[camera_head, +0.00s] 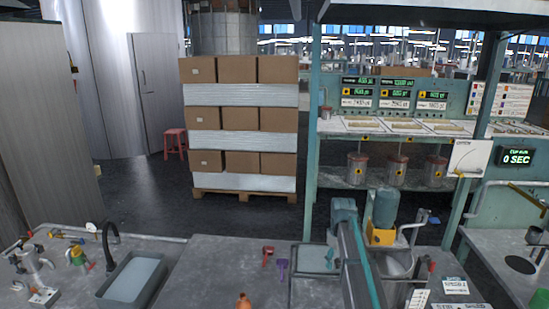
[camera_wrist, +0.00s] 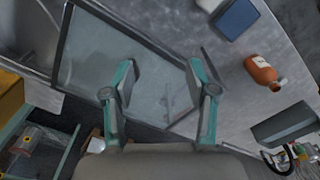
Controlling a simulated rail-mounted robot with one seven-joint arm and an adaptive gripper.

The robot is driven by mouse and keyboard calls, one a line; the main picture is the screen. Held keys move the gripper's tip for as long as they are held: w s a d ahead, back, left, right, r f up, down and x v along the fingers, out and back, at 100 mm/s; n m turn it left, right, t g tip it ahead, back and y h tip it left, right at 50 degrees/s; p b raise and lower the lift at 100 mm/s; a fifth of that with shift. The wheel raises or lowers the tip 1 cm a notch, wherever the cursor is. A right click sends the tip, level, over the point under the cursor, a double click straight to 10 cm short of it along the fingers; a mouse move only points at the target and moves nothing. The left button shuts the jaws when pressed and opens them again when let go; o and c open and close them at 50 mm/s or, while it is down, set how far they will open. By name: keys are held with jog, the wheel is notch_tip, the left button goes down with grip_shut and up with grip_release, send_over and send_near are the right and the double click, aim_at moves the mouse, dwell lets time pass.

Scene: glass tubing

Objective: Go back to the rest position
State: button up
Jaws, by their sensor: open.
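My gripper (camera_wrist: 160,82) shows in the wrist view with its two teal-and-grey fingers spread apart and nothing between them. Below the fingers is a pale, glassy panel (camera_wrist: 100,55) with a dark raised frame. The fingers overlap the panel in the picture; I cannot tell how high above it they are.
A brown bottle (camera_wrist: 262,73) and a blue block (camera_wrist: 236,18) lie right of the gripper. A water-filled basin (camera_head: 135,278), a red item (camera_head: 268,253) and a purple item (camera_head: 282,267) are on the bench. Boxes (camera_head: 237,68) and shelving (camera_head: 315,140) stand behind.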

jog(key=s+a+f+m, duration=0.3)
jog(key=s+a+f, duration=0.1)
jog(key=s+f, duration=0.85)
jog(key=s+a+f+m, duration=0.35)
jog(key=s+f, duration=0.65)
jog(key=s, duration=0.6)
jog(key=s+f+g, duration=0.3)
jog(key=s+f, duration=0.5)
jog(key=s, duration=0.5)
jog(key=s+f+g, duration=0.3)
jog(key=s+f, duration=0.6)
jog(key=s, duration=0.5)
jog(key=shift+s+g, duration=0.25)
jog(key=shift+g, duration=0.15)
